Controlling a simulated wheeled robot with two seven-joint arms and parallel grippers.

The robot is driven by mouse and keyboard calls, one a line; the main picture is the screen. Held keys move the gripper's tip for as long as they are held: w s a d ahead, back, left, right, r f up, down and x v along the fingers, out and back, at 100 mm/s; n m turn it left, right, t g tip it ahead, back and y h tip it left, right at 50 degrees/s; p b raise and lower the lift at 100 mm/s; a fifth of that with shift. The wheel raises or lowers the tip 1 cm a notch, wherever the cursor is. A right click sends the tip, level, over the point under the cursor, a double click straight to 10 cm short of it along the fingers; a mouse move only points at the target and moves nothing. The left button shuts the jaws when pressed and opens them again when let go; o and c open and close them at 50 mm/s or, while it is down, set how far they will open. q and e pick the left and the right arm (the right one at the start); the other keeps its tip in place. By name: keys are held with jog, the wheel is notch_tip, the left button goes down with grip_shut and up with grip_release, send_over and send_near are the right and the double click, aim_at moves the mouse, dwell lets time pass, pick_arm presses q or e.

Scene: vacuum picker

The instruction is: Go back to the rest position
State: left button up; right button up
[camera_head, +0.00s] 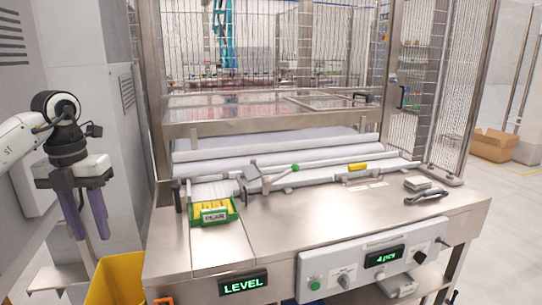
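My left gripper (91,228) hangs at the left of the head view, pointing down, left of the steel workbench (330,222) and apart from it. Its two bluish fingers are spread with a gap between them, and nothing is held there. My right gripper is not in view. A green tray (214,219) with yellow items and a label sits on the left part of the bench.
A yellow bin (116,282) stands low, below my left gripper. A wire-mesh cage (270,45) rises behind the bench. A control panel (366,262) with lit displays is on the bench front. A dark-handled tool (426,196) lies at the right. A cardboard box (492,146) is on the floor.

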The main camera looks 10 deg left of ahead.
pick_arm(q)
jog(key=w+d+f+m+h, duration=0.2)
jog(key=d+f+h, duration=0.3)
jog(key=d, duration=0.8)
jog(key=w+d+f+m+h, duration=0.25)
jog(key=d+f, duration=0.45)
jog(key=d, duration=0.5)
jog(key=s+d+r+n+t+h, duration=0.1)
jog(key=d+n+t+h, duration=0.15)
jog(key=d+h, duration=0.45)
jog(key=s+d+n+t+h, duration=0.2)
jog(key=d+n+h, duration=0.15)
jog(key=d, duration=0.75)
jog(key=s+a+f+n+t+y, duration=0.1)
jog(key=a+f+n+t+y, duration=0.4)
jog(key=f+n, duration=0.45)
jog(key=s+a+f+n+t+y, duration=0.25)
jog(key=f+n+t+y, duration=0.35)
jog(key=n, duration=0.7)
jog(key=s+a+f+n+g+y, duration=0.2)
jog(key=s+f+n+g, duration=0.1)
jog(key=s+f, duration=0.4)
jog(key=s+a+f+n+g+y, duration=0.2)
jog(key=s+f+n+g, duration=0.1)
jog(key=s+f, duration=0.5)
jog(key=shift+s+a+f+g+y, duration=0.2)
jog(key=shift+s+g+y, duration=0.15)
jog(key=shift+g, duration=0.3)
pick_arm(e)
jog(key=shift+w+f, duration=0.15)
